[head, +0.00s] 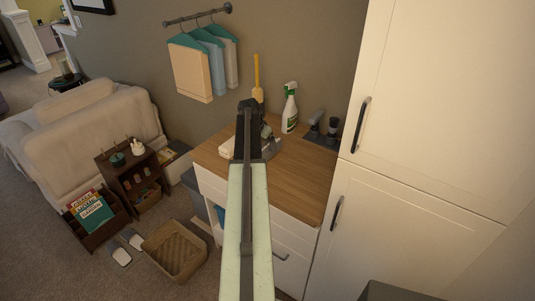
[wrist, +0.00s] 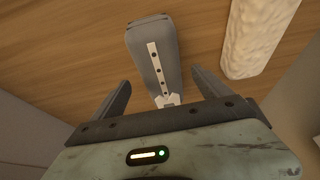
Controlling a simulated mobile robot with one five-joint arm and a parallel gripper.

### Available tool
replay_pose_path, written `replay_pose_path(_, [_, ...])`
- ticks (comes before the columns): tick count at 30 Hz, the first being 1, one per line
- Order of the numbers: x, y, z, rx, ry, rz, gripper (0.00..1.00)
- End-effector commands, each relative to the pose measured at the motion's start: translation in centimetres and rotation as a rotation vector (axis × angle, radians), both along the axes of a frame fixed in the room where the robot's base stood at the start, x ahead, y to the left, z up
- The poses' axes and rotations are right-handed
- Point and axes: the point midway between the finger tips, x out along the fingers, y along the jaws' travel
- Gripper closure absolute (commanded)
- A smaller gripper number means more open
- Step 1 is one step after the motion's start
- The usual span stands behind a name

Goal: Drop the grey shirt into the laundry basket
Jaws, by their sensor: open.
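The grey shirt (wrist: 150,50) is folded into a narrow bundle with a white buttoned strip, and it lies on the wooden counter top. In the head view a grey bundle (head: 273,149) that looks like it shows just right of my arm's end, partly hidden. My gripper (wrist: 160,80) is open and empty, its two fingers apart on either side of the shirt's near end. I cannot tell how far above the counter they are. A woven basket (head: 184,270), which looks like the laundry basket, stands on the floor left of the counter and looks empty.
A white roll (wrist: 262,35) lies on the counter beside the shirt. A spray bottle (head: 290,110) and dark brushes (head: 317,124) stand at the back. Shirts (head: 190,70) hang on the wall. A tall white cabinet (head: 430,110) closes off the right.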

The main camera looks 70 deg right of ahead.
Motion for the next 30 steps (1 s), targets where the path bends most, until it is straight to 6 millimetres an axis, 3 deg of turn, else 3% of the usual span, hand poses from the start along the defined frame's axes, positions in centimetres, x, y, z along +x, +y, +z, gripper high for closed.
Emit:
replay_pose_path(5, [0.0,-0.3,-0.8,0.000,-0.001,0.001,0.13])
replay_pose_path(14, [-0.5,-2.4,-5.2,0.001,0.000,0.003,0.13])
replay_pose_path(21, [-0.6,-2.5,-4.9,0.001,-0.001,0.004,0.13])
replay_pose_path(23, [-0.6,-2.5,-4.9,0.001,-0.001,0.004,0.27])
replay_pose_path(30, [-0.5,-2.5,-4.9,0.000,0.001,0.004,0.93])
